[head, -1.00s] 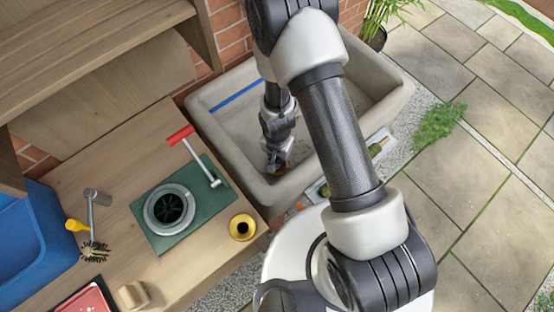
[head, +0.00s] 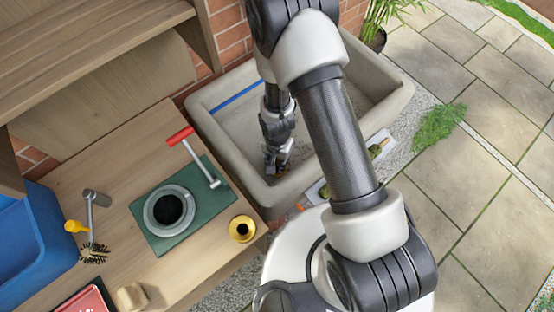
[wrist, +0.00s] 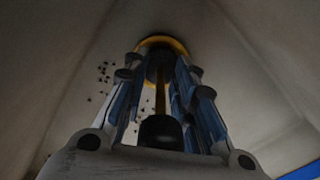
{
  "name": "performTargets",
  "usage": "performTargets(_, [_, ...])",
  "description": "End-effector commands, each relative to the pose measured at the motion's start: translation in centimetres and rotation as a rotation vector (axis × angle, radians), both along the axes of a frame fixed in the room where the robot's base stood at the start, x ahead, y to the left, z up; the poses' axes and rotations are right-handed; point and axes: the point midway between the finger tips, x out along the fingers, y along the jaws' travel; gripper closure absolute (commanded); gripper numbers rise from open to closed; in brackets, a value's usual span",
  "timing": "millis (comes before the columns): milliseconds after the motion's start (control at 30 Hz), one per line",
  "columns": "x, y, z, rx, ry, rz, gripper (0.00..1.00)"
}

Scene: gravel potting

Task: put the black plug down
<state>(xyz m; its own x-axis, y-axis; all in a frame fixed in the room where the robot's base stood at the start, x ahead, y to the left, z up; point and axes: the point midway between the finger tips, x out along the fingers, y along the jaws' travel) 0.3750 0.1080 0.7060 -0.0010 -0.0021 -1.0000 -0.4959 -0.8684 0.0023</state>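The black plug (wrist: 160,130) shows in the wrist view between my fingers, with a brass-coloured stem running toward a yellow ring (wrist: 178,43) at the sink floor. Its far end is dark, and I cannot tell how it sits against the ring. My gripper (wrist: 160,68) is open around the stem, with gaps on both sides. In the head view my gripper (head: 277,166) is down inside the stone sink (head: 228,150), near its front wall. The plug is hidden there by my fingers.
On the wooden bench left of the sink are a grey round device (head: 153,222) on a green mat (head: 219,199), a red-handled tool (head: 181,136), a brass cup (head: 242,228), a brush (head: 93,252) and a blue bin (head: 45,240). The sink's walls surround my gripper.

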Motion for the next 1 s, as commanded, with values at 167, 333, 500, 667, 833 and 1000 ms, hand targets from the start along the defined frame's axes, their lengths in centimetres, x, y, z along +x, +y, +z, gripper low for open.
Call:
performTargets(167, [0.1,0.0,1.6,0.001,-0.003,0.000,0.75])
performTargets(333, [0.1,0.0,5.3,0.001,-0.004,0.000,0.75])
performTargets(500, [0.1,0.1,8.9,0.001,-0.004,0.000,0.75])
performTargets(667, [0.1,0.0,11.2,0.000,-0.001,0.000,0.75])
performTargets(833, [0.0,0.0,12.3,0.001,0.000,0.000,0.75])
performTargets(1000, [0.2,0.0,12.8,0.001,-0.005,0.003,0.75])
